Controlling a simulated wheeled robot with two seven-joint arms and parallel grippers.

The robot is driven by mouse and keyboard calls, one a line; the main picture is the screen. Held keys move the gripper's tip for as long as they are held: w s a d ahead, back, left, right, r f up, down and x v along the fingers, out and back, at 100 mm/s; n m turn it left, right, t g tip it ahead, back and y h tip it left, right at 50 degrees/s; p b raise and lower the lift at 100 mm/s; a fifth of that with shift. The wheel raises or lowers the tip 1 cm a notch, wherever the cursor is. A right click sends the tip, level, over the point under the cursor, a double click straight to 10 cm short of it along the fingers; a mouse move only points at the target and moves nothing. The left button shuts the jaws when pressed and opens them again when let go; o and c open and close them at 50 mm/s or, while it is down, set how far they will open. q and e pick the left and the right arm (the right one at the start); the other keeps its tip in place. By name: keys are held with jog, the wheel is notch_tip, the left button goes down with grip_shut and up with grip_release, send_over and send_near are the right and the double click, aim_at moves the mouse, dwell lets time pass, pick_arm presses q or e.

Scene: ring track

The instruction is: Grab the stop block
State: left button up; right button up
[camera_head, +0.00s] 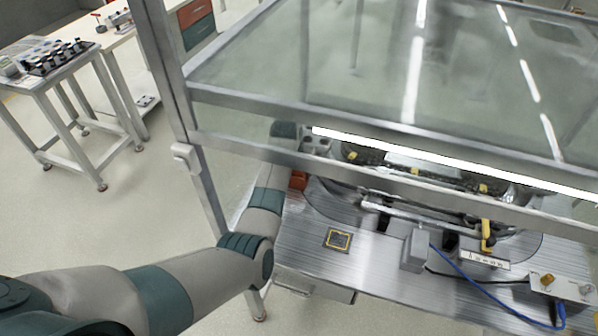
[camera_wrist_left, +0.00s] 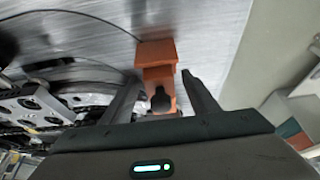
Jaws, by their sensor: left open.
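The stop block is most likely the orange block (camera_wrist_left: 158,62) on the brushed metal plate in the left wrist view. It has a black knob on its near part. A small orange patch of it (camera_head: 298,180) shows in the head view beside my left arm. My left gripper (camera_wrist_left: 160,78) is open, with one finger on each side of the orange block. Whether the fingers touch it I cannot tell. In the head view my left arm reaches under the frame's top, and the frame bars partly hide its far end. My right gripper is in neither view.
A metal frame (camera_head: 290,157) with a glass top (camera_head: 330,60) stands over the plate. The ring track (camera_wrist_left: 95,75) lies left of the block in the wrist view. A blue cable (camera_head: 470,285) and a grey box (camera_head: 414,250) are on the plate. A side table (camera_head: 60,75) stands left.

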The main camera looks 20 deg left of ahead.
pick_arm(q)
jog(key=shift+x, duration=0.75)
grip_shut()
jog(key=shift+r, duration=0.15)
